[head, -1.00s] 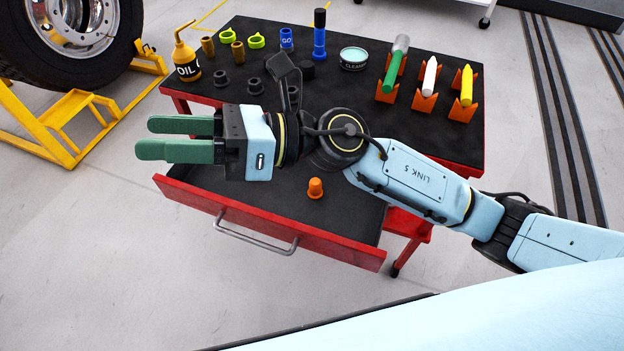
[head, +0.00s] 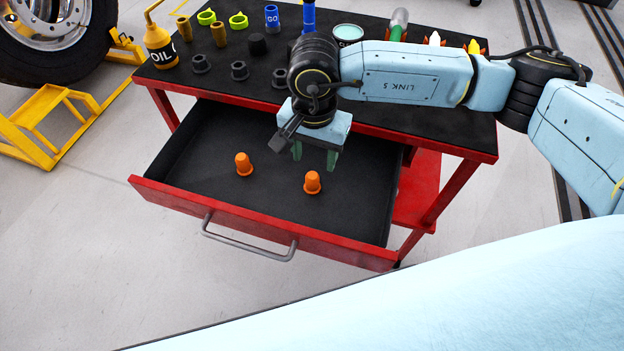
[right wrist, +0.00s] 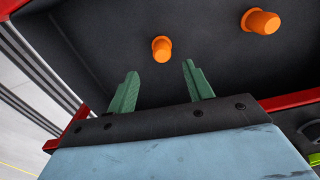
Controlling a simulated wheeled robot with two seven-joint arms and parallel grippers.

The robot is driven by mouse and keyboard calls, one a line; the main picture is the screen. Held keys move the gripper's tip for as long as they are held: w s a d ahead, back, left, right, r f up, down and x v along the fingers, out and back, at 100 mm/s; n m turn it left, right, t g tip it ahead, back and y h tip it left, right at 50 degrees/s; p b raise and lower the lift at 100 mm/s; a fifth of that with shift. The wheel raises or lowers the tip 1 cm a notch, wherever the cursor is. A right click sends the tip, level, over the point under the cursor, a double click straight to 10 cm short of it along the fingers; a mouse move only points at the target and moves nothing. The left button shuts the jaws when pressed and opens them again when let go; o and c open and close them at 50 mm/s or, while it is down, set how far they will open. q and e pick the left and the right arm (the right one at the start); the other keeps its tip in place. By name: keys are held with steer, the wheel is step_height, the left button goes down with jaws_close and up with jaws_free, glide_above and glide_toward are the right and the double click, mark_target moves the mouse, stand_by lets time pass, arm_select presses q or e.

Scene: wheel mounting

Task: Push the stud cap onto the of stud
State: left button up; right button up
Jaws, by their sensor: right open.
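Two orange stud caps stand in the open drawer (head: 200,165). The left cap (head: 244,164) and the right cap (head: 312,183) are apart from each other. My right gripper (head: 315,162) points down over the drawer, just behind the right cap, open and empty. In the right wrist view its green fingers (right wrist: 160,85) are spread, with one cap (right wrist: 161,48) beyond and between the tips and the other cap (right wrist: 260,21) to the right. The wheel (head: 58,40) is at the upper left; its studs are too small to make out. My left gripper is out of view.
The black table top above the drawer holds an oil can (head: 159,42), dark nuts (head: 240,70), yellow-green rings (head: 238,21), a blue socket (head: 272,18) and a tin (head: 348,34). A red drawer front (head: 260,237) with a handle borders the drawer. A yellow stand (head: 45,120) is at left.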

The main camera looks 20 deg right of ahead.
mark_target(312, 175)
steer(key=f+b, duration=0.1)
steer(key=f, duration=0.6)
steer(key=shift+a+f, duration=0.15)
steer(key=shift+a, duration=0.05)
steer(key=shift+f+b, duration=0.3)
steer(key=shift+f, duration=0.15)
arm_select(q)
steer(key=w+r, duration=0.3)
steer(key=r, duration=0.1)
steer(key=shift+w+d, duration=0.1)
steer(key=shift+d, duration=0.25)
arm_select(e)
steer(key=c, duration=1)
